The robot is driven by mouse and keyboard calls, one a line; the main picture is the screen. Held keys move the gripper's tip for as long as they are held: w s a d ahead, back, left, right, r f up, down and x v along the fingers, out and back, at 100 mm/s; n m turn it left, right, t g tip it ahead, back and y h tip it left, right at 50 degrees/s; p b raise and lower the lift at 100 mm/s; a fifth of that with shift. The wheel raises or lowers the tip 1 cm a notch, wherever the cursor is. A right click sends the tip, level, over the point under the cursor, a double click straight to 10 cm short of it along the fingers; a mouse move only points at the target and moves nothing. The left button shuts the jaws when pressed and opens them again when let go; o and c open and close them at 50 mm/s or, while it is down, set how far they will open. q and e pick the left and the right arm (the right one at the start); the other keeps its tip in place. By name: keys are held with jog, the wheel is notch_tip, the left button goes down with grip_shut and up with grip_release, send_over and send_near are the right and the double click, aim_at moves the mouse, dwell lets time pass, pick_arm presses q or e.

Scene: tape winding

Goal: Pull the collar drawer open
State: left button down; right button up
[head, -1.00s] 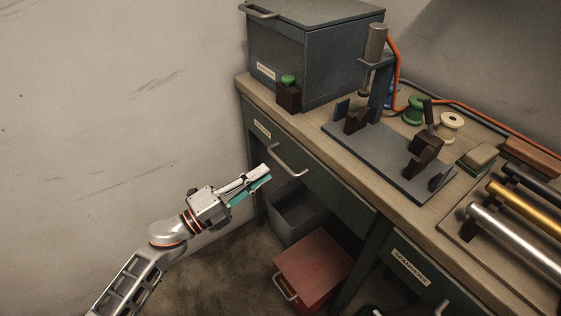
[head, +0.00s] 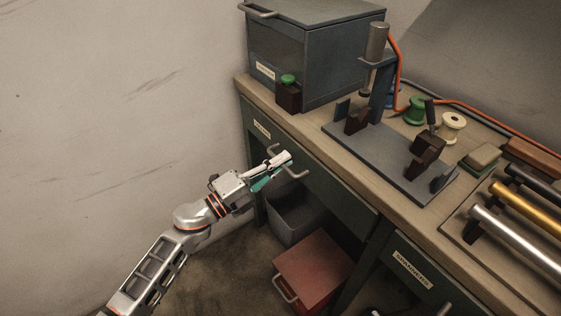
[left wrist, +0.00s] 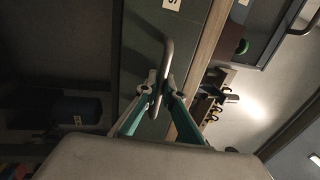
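The collar drawer (head: 330,185) is the grey-green front with a small label (head: 262,129) at the left end of the bench. It sits flush in the bench. Its curved metal handle (head: 296,174) also shows in the left wrist view (left wrist: 167,62). My left gripper (head: 288,159) is at the handle's left part. In the left wrist view its two fingers (left wrist: 159,88) lie close on either side of the handle bar and look shut on it. The fingers hide part of the handle in the head view. My right gripper is not in view.
A grey open bin (head: 297,220) and a red box (head: 312,268) stand below the drawer. A second labelled drawer (head: 410,270) is to the right. On the bench stand a grey chest (head: 330,60) and a press fixture (head: 385,160). Open floor lies at the left.

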pick_arm(q)
jog(key=shift+a, duration=0.1)
jog(key=r+p+v, duration=0.1)
jog(key=r+v, duration=0.1)
jog(key=v, duration=1)
jog(key=r+p+v, duration=0.1)
jog(key=r+v, duration=0.1)
jog(key=v, duration=1.1)
jog(key=shift+s+a+r, duration=0.35)
jog(key=shift+s+r, duration=0.05)
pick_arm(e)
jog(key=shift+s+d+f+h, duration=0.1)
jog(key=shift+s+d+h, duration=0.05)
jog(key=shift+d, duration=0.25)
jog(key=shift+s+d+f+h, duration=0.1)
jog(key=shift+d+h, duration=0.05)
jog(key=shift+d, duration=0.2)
pick_arm(q)
jog(key=c, duration=2.5)
grip_release()
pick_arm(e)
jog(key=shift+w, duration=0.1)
pick_arm(q)
jog(key=v, duration=1.2)
